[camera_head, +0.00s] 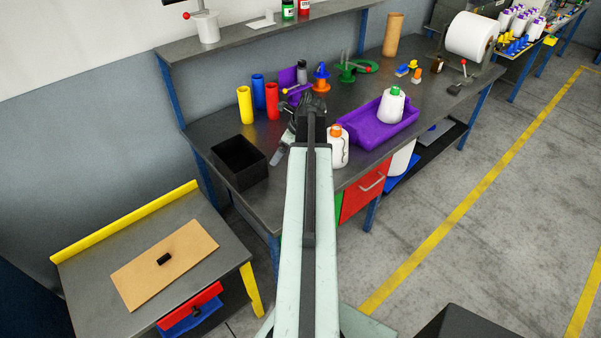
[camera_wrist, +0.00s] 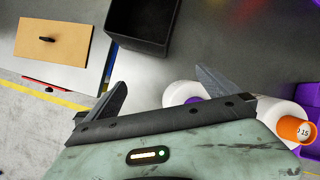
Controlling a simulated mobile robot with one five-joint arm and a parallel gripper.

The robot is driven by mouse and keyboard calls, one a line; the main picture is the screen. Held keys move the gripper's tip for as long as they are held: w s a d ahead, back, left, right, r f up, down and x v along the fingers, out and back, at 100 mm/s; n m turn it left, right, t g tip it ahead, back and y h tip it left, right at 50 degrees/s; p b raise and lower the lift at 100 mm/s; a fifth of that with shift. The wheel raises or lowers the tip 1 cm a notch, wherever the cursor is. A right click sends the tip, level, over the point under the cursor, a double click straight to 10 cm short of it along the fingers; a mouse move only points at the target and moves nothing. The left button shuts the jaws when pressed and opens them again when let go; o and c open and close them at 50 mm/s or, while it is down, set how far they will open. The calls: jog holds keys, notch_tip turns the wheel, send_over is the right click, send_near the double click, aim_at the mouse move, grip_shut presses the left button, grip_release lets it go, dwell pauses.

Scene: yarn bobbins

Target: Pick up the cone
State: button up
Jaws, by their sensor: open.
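A white yarn cone with an orange tip (camera_head: 338,150) stands upright on the grey workbench, just right of my arm. It also shows at the right edge of the wrist view (camera_wrist: 270,110), its orange end towards the camera, outside my right finger. A second white cone with a green tip (camera_head: 391,107) stands at the purple tray. My gripper (camera_wrist: 160,78) is open, with nothing held between its fingers. In the head view my arm hides much of it. A white round object (camera_wrist: 182,92) lies partly hidden behind the right finger; I cannot tell what it is.
A black open box (camera_head: 238,163) stands at the bench's left end. Yellow, blue and red tubes (camera_head: 259,93) stand behind it. The purple tray (camera_head: 368,138) is right of the orange-tipped cone. A side table with a brown board (camera_head: 166,262) is at lower left.

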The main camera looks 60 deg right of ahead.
jog(key=s+d+m, duration=0.1)
jog(key=s+d, duration=0.2)
jog(key=s+d+m+h, duration=0.1)
jog(key=s+d+m, duration=0.1)
jog(key=s+d, duration=0.1)
jog(key=shift+s+d+r, duration=0.1)
jog(key=shift+s+r, duration=0.1)
jog(key=shift+s, duration=0.2)
jog(key=b+x, duration=0.7)
jog(key=x, duration=0.1)
jog(key=shift+w, duration=0.2)
jog(key=shift+r, duration=0.2)
jog(key=c, duration=1.8)
jog(key=shift+o, duration=0.2)
notch_tip(320, 180, up, 10)
jog(key=p, duration=1)
jog(key=shift+r+p, duration=0.15)
jog(key=shift+p, duration=0.2)
